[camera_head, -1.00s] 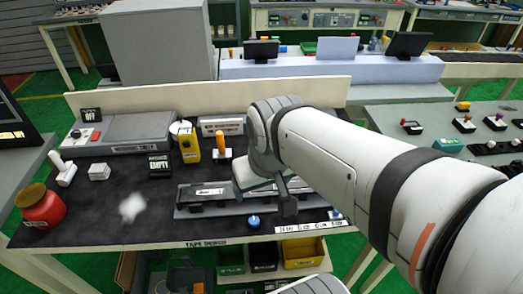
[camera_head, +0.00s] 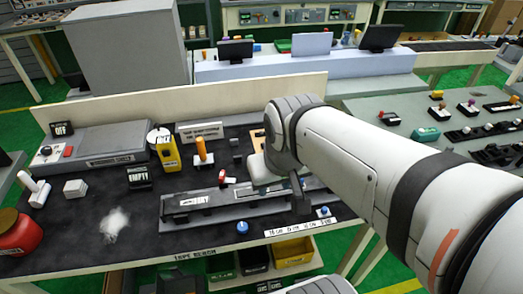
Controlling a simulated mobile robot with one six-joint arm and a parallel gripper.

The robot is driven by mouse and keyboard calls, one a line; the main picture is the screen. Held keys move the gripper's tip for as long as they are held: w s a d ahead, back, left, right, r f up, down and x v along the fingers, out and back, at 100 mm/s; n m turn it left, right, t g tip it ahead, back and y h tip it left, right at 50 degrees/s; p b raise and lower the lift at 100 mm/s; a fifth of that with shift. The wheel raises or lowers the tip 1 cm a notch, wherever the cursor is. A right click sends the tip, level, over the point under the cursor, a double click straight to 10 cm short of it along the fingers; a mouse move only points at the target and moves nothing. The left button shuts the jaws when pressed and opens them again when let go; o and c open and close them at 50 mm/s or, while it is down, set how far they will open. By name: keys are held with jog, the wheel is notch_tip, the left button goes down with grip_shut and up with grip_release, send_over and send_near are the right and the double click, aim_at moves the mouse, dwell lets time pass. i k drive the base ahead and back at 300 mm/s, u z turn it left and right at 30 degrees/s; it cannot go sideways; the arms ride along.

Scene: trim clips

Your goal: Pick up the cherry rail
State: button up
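No thing in view can be told for certain as the cherry rail. A long grey bar-shaped fixture (camera_head: 178,208) with a white label lies along the front of the dark bench. A small red and white piece (camera_head: 223,180) sits at its back edge. My gripper (camera_head: 288,192) is over the right part of this fixture. Part of it is hidden by my arm, and whether its fingers are open, or hold something, cannot be seen.
A blue knob (camera_head: 242,228) and a white label strip (camera_head: 296,229) are at the bench's front. An orange-handled lever (camera_head: 202,152), a yellow device (camera_head: 167,152) and a red jar (camera_head: 17,236) stand around. A low board (camera_head: 190,106) closes the back.

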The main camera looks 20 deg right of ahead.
aim_at(215, 199)
jog(key=z, duration=2.4)
jog(key=k, duration=2.1)
jog(key=u, duration=1.5)
jog(key=i, duration=1)
